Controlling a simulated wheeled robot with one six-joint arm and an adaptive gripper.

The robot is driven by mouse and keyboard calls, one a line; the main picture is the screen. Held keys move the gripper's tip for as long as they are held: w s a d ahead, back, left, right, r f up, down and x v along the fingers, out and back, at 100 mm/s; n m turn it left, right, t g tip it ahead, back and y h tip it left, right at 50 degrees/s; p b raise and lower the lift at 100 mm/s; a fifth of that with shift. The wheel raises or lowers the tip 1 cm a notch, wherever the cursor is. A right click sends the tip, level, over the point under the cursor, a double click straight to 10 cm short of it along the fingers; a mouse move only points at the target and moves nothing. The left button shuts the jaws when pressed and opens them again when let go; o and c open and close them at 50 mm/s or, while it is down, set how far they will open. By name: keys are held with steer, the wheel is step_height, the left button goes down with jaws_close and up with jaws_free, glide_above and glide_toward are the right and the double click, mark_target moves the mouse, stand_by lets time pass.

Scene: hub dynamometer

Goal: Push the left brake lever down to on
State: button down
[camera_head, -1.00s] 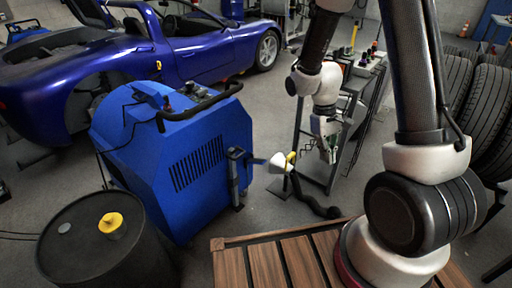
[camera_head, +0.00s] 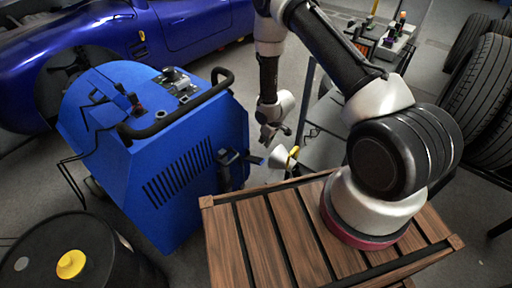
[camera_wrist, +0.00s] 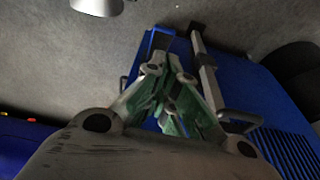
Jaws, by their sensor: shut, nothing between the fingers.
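The blue dynamometer cabinet (camera_head: 165,165) stands left of centre in the head view. Its top carries a control block (camera_head: 178,84) and a small dark lever-like part with a red base (camera_head: 137,106). I cannot tell which part is the left brake lever. Contact cannot be judged.
A black curved handle (camera_head: 175,115) runs along the cabinet's top edge. A black drum (camera_head: 85,262) stands front left, a slatted wooden platform (camera_head: 290,238) in front. Tyres (camera_head: 485,95) and a bench with coloured knobs (camera_head: 390,45) are to the right. A blue car (camera_head: 110,45) stands behind.

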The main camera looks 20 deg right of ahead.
steer(key=shift+w+a+r+t+y, duration=0.15)
steer(key=shift+w+a+r+t, duration=0.15)
steer(key=shift+w, duration=0.2)
steer(key=shift+w+a+r+t+y, duration=0.1)
steer(key=shift+w+a+t+y, duration=0.1)
steer(key=shift+w+a, duration=0.25)
steer(key=shift+w+f, duration=0.1)
steer(key=shift+f, duration=0.05)
glide_above(255, 159)
step_height(255, 159, down, 8)
steer(key=shift+d+f, duration=0.15)
steer(key=shift+f, duration=0.05)
steer(key=f, duration=0.2)
steer(key=s+f, duration=0.1)
steer(key=shift+d+f, duration=0.25)
steer(key=shift+s+d+f, duration=0.15)
steer(key=shift+f, duration=0.3)
steer(key=shift+s, duration=0.1)
